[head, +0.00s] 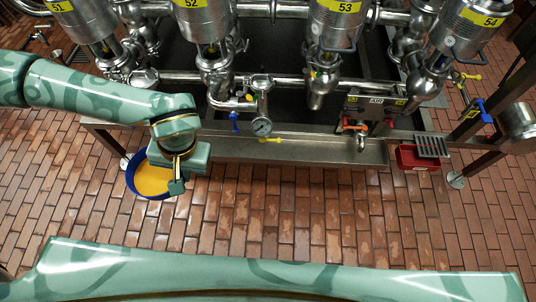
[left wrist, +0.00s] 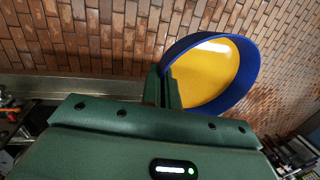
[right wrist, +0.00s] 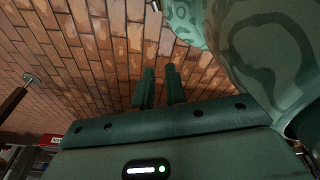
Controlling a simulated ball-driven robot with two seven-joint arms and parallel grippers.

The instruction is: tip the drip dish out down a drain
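The drip dish is a round blue dish (head: 134,185) with a yellow, shiny inside, low at the left in the head view. It fills the upper right of the left wrist view (left wrist: 243,88). My left gripper (head: 176,186) is at the dish's right side, and its fingers (left wrist: 164,82) close on the rim. The dish looks about level; whether it touches the floor I cannot tell. My right gripper (right wrist: 160,75) is empty over the brick floor, its fingers a small gap apart. No certain floor drain shows.
A steel frame with a front ledge (head: 300,152) carries valves and pipes across the back. A dark slotted grate (head: 432,146) and a red bin (head: 408,160) are at its right end, near a frame foot (head: 456,180). The brick floor (head: 300,215) in front is clear.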

